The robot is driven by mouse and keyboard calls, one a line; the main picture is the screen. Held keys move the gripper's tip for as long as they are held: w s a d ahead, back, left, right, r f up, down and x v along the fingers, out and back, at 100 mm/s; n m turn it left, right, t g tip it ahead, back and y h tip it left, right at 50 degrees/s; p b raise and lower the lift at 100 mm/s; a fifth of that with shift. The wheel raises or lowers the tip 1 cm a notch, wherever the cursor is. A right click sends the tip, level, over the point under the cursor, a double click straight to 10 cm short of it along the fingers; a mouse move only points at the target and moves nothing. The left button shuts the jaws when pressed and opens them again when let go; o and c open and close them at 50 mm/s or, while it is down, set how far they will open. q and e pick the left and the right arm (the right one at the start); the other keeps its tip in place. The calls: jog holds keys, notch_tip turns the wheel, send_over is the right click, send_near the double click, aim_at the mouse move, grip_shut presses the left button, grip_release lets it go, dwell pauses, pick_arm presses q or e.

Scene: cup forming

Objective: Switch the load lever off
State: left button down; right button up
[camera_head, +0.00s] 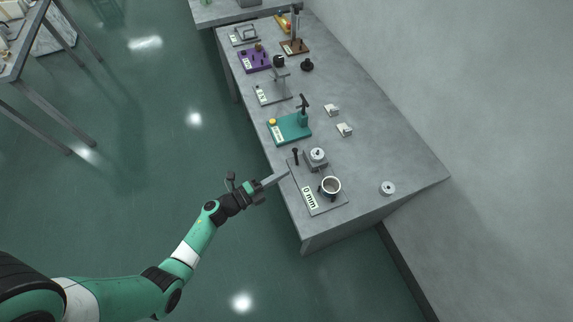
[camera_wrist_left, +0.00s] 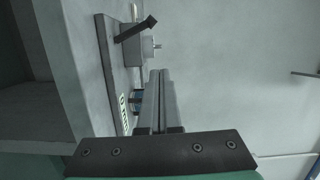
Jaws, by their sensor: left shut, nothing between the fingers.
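The black lever (camera_head: 296,156) stands at the left edge of a grey fixture plate (camera_head: 325,205) near the table's front end. In the left wrist view the same lever (camera_wrist_left: 136,29) is a dark bar slanting up to the right, beside a grey block. My right gripper is not in view.
A cup (camera_head: 331,185) sits on the plate beside a label reading "0 mm" (camera_head: 310,198). A grey block with a round disc (camera_head: 316,156) stands beside the lever. A teal fixture (camera_head: 290,128) is further back. A small disc (camera_head: 387,188) lies right; the table around it is clear.

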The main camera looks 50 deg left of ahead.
pick_arm(q)
jog(key=s+a+p, duration=0.1)
jog(key=s, duration=0.6)
jog(key=shift+s+r, duration=0.25)
jog(key=shift+s, duration=0.15)
